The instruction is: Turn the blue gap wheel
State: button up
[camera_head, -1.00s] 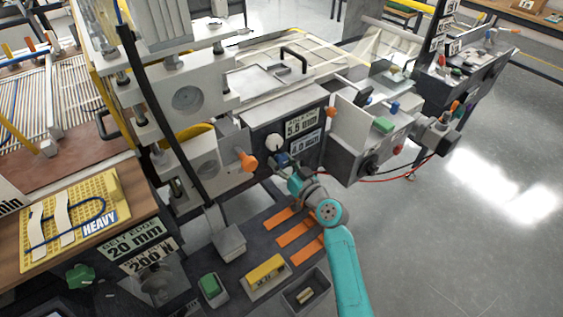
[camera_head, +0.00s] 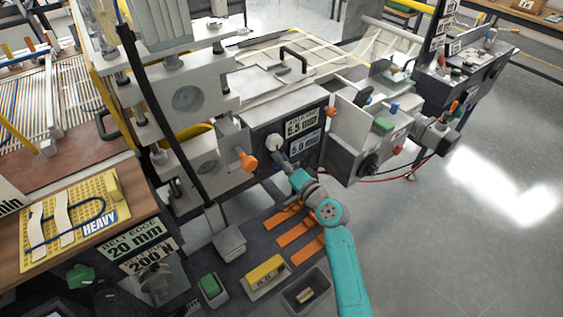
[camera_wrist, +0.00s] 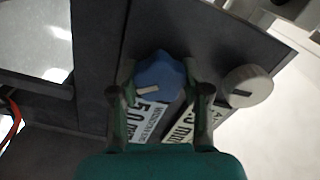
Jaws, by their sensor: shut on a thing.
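The blue gap wheel (camera_wrist: 158,80) is a lobed knob with a pale pointer mark on the dark panel (camera_wrist: 200,35). In the wrist view my gripper (camera_wrist: 158,92) is shut on the wheel, one finger on each side. In the head view my gripper (camera_head: 284,161) reaches the panel below the white knob and mostly hides the wheel. The lower sign (camera_head: 306,147) beside it reads 5.0 mm. The upper sign (camera_head: 302,124) appears to read 5.5 mm.
A white knob (camera_wrist: 248,87) sits beside the wheel. An orange knob (camera_head: 247,161) sticks out to the left. Open floor (camera_head: 480,220) is at the right.

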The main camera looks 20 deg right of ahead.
jog(key=m, duration=0.6)
dwell(0.6)
jog(key=o, duration=1.2)
jog(key=shift+c, duration=0.2)
jog(key=shift+s, duration=0.1)
jog(key=v, duration=1.1)
jog(key=shift+s+d, duration=0.2)
jog(key=shift+s, duration=0.15)
